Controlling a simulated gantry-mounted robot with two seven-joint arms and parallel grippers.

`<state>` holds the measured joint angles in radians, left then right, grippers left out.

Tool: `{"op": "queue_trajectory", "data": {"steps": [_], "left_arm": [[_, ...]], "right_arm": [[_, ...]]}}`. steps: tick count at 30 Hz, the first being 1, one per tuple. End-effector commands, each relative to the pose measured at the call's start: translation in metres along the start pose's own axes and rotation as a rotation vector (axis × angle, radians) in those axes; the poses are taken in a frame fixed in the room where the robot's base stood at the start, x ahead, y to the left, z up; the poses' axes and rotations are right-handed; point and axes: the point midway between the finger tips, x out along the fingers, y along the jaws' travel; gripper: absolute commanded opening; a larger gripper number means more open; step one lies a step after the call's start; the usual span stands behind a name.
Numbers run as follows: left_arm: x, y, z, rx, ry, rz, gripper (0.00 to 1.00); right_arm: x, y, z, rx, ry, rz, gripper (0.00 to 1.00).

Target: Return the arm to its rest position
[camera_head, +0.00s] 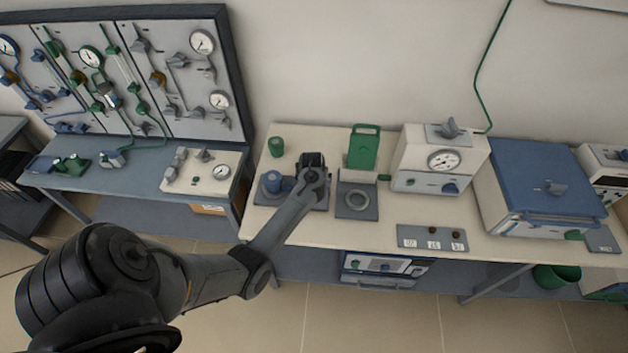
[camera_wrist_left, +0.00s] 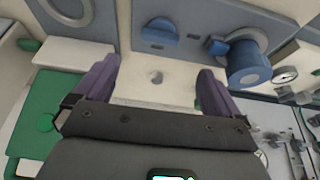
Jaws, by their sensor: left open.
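My left arm reaches in from the lower left of the head view, its wrist above the bench beside a grey plate with a blue cylinder (camera_head: 272,182). My left gripper (camera_wrist_left: 158,78) shows two purple fingers spread apart in the left wrist view, with nothing held between them. A small grey piece (camera_wrist_left: 156,77) shows beyond the gap, apart from the fingers. The blue cylinder also shows at the upper right of the wrist view (camera_wrist_left: 247,66). In the head view the fingertips are hidden behind the wrist. My right gripper is not in view.
Right of the wrist are a grey plate with a ring (camera_head: 357,201), a green holder (camera_head: 363,149), a white control box with a dial (camera_head: 438,165) and a blue-topped furnace (camera_head: 535,180). A small green cup (camera_head: 276,147) stands behind left. A gauge panel (camera_head: 185,75) stands farther left.

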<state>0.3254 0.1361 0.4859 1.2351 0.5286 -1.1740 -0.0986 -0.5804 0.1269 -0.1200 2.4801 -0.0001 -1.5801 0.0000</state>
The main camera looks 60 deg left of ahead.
Motion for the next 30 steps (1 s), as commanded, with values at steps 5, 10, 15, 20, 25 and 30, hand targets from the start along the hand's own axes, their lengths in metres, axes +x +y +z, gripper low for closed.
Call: {"op": "queue_trajectory", "data": {"steps": [5,10,15,20,25,30], "left_arm": [[0.0,0.0,0.0,0.0,0.0,0.0,0.98],[0.002,-0.005,0.005,0.004,-0.008,-0.01,0.98],[0.013,-0.04,0.04,0.036,-0.058,-0.072,0.98],[0.0,-0.084,0.094,0.173,-0.085,-0.151,0.98],[-0.066,-0.079,0.154,0.447,-0.08,-0.104,0.98],[-0.161,-0.04,0.228,0.712,-0.104,0.047,0.98]], "right_arm": [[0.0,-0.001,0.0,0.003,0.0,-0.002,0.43],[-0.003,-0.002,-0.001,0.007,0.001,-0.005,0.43],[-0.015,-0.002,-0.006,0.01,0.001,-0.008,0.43],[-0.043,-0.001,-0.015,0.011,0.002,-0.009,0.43],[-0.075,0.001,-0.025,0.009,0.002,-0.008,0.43],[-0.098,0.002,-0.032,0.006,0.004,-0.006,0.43]]}}
